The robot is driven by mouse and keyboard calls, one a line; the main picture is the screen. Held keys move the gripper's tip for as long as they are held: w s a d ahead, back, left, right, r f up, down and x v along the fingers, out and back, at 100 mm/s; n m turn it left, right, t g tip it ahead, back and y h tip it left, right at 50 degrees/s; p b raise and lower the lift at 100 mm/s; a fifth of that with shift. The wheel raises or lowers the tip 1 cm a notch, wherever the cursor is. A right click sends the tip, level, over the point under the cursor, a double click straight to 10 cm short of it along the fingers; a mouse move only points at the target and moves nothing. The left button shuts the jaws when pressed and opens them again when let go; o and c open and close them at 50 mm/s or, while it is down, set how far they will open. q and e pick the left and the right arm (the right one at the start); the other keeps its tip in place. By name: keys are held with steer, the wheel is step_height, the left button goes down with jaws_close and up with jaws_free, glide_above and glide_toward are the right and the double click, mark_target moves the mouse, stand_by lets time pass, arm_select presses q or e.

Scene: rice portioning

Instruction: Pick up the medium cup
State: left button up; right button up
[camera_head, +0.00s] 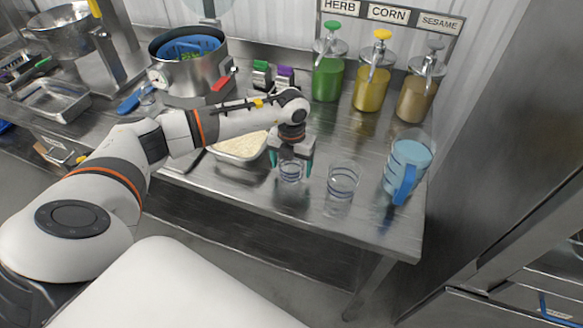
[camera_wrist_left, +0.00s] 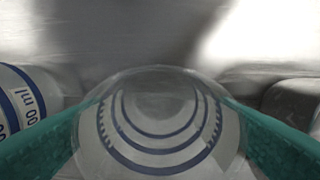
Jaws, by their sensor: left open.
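Clear cups with dark blue rings stand upright on the steel table. One cup (camera_head: 291,175) is between the teal fingers of my left gripper (camera_head: 290,164). The wrist view looks down on this cup (camera_wrist_left: 160,125), with a finger on each side; I cannot tell whether they touch it. The left gripper is open. A second ringed cup (camera_head: 342,181) stands just to the right and looks a little larger; I cannot tell by label which one is the medium cup. A large blue-handled measuring jug (camera_head: 407,165) stands further right. My right gripper is not in view.
A tray of rice (camera_head: 240,150) lies left of the gripper, partly behind my arm. Green, yellow and brown pump bottles (camera_head: 372,85) stand along the back. A steel pot (camera_head: 190,75) is at the back left. The table's front edge (camera_head: 330,226) is close to the cups.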

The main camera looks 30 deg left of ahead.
arm_select(q)
steer(key=c, duration=1.1)
steer(key=shift+o, duration=0.2)
steer(key=shift+r, duration=0.1)
step_height(320, 180, up, 10)
steer(key=b, duration=0.3)
steer(key=s+d+n, duration=0.6)
steer(key=s+n, duration=0.1)
steer(key=n, duration=0.9)
steer(key=s+d+f+n, duration=0.1)
steer(key=s+d+n, duration=0.6)
steer(key=n, duration=1)
steer(key=shift+s+d+f, duration=0.15)
